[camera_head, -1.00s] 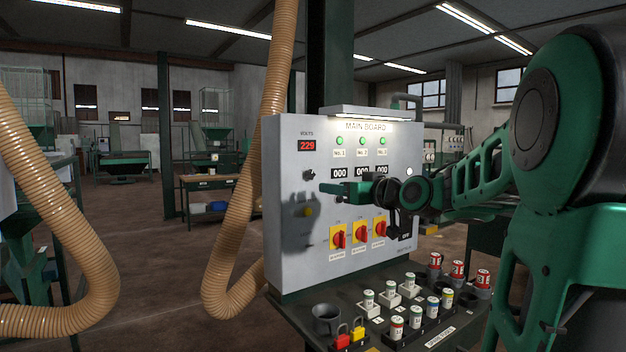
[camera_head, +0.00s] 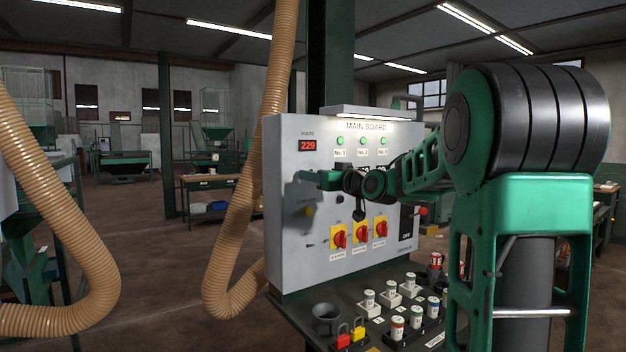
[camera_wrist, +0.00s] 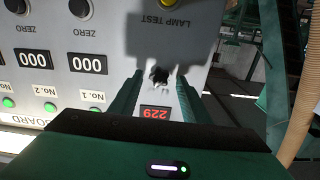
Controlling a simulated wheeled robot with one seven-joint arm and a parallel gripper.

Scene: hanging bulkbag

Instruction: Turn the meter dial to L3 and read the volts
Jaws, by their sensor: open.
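The grey main board (camera_head: 290,245) stands upright under a lit hood. Its red volts display (camera_head: 307,146) reads 229; it also shows, inverted, in the wrist view (camera_wrist: 157,113). The small black meter dial (camera_wrist: 159,76) below the display is in my gripper's shadow, so its pointer and position marks cannot be read. My gripper (camera_head: 303,177) is open in front of the dial and hides it in the head view. In the wrist view, my gripper's two fingers (camera_wrist: 159,84) stand on either side of the dial with gaps; contact cannot be made out.
A yellow lamp test button (camera_head: 309,212) is below the dial. Red-and-yellow rotary switches (camera_head: 339,236) line the lower board. A shelf in front holds a dark cup (camera_head: 326,319), padlocks (camera_head: 350,335) and several fuses. A tan hose (camera_head: 235,220) hangs left of the board.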

